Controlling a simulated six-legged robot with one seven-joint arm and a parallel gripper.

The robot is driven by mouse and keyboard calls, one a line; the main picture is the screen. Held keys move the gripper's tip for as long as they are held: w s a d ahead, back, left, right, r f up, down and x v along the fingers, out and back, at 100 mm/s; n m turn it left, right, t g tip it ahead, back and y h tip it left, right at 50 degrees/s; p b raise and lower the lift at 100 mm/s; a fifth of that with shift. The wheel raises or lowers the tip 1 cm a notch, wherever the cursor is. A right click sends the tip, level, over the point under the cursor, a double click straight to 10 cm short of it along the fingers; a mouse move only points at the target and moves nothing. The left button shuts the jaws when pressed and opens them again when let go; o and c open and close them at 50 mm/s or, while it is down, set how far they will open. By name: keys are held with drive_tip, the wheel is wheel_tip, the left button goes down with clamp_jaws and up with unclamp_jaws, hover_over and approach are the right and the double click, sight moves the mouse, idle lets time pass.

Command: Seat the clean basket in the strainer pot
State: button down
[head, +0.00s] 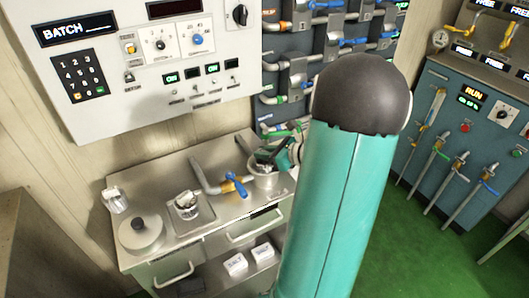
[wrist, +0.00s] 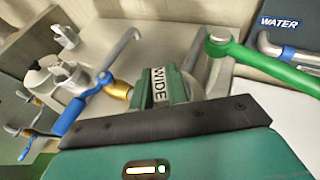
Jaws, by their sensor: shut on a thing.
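My gripper (head: 268,157) reaches down over a metal pot (head: 264,182) at the right end of the steel bench. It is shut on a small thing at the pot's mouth. The jaws and my arm hide most of that thing, so I cannot tell which basket it is. In the wrist view the green jaws (wrist: 172,88), one marked WIDE, fill the middle. A small metal basket-like cup (head: 187,205) sits in a square recess mid-bench. A similar pale cup (head: 115,200) stands at the bench's left back. I cannot tell from looks which is clean.
A pipe with a blue valve handle (head: 236,184) stands between the mid-bench cup and the pot. A round lid with a dark knob (head: 141,234) lies front left. A control panel (head: 150,70) hangs above the bench. A green lever (wrist: 265,57) lies close right of the jaws.

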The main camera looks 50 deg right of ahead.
drive_tip(key=shift+f, duration=1.35)
idle(1.9)
drive_tip(key=c, duration=1.3)
unclamp_jaws()
drive_tip(key=shift+o, duration=1.3)
drive_tip(key=shift+r, duration=4)
